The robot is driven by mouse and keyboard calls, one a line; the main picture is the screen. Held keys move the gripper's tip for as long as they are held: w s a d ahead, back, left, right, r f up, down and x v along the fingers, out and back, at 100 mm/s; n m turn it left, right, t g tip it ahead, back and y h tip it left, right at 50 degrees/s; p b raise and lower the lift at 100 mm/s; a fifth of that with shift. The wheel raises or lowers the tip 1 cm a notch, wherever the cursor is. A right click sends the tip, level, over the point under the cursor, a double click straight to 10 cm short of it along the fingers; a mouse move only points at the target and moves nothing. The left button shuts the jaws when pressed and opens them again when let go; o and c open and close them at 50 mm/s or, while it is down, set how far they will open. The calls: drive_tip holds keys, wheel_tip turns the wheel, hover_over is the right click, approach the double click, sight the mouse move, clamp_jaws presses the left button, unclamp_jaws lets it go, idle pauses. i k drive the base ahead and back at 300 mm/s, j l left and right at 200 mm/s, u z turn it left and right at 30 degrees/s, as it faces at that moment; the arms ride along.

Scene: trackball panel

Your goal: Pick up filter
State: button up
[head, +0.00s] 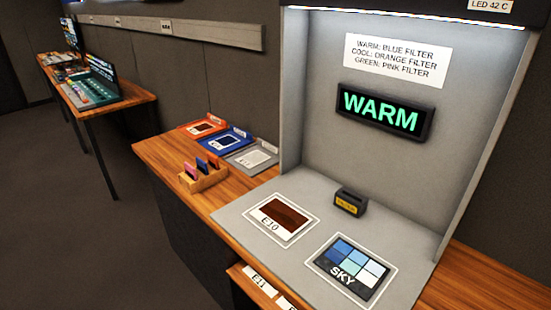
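A small wooden rack (208,183) stands on the wooden counter, left of the grey viewing booth. Thin upright coloured pieces sit in it, apparently the filters. A dark blue one (202,165) stands among pinkish or reddish ones, whose exact colours are too small to tell. A black block (350,195) with a yellow label that seems to read FILTER stands on the booth floor. A lit display (385,113) reads WARM in green. The sign (396,61) above it pairs warm with blue, cool with orange and green with pink. My gripper is out of view.
A brown sample card E10 (283,219) and a blue SKY card (350,268) lie on the booth floor. Orange (202,128), blue (222,140) and grey (252,158) trays sit behind the rack. The booth's left wall stands right of them. Open floor (75,210) lies left.

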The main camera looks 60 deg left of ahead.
sight(201, 166)
drive_tip(key=l+u, duration=0.15)
drive_tip(key=u, duration=2.1)
drive_tip(key=i+u, duration=0.1)
drive_tip(key=u, duration=0.45)
